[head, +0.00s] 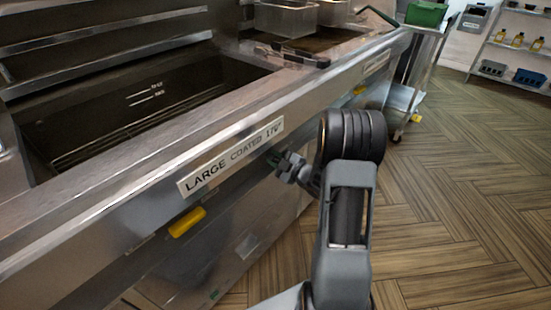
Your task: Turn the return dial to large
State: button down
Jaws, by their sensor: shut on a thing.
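My gripper (287,166) is at the steel front of the fryer (130,215), just below the right end of a white label (232,157) reading "LARGE COATED" and a few unclear marks. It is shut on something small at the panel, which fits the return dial. The dial itself is hidden by the gripper or too small to make out, so its setting cannot be read. My arm comes up from the bottom of the view and bends left to the panel.
A yellow handle (187,222) sticks out from the fryer front, left of my gripper. A cart with a green bin (425,14) stands beyond. The wooden floor at right is clear.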

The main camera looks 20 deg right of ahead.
jog(key=m+p, duration=0.1)
jog(key=m, duration=0.3)
jog(key=shift+d+r, duration=0.1)
jog(key=shift+m+p, duration=1)
jog(key=shift+m, duration=1.4)
jog(key=shift+d, duration=0.1)
jog(key=shift+w, duration=0.1)
jog(key=c, duration=1.2)
grip_release()
jog(key=shift+c, duration=0.2)
jog(key=p+v, duration=0.1)
jog(key=v, duration=1.3)
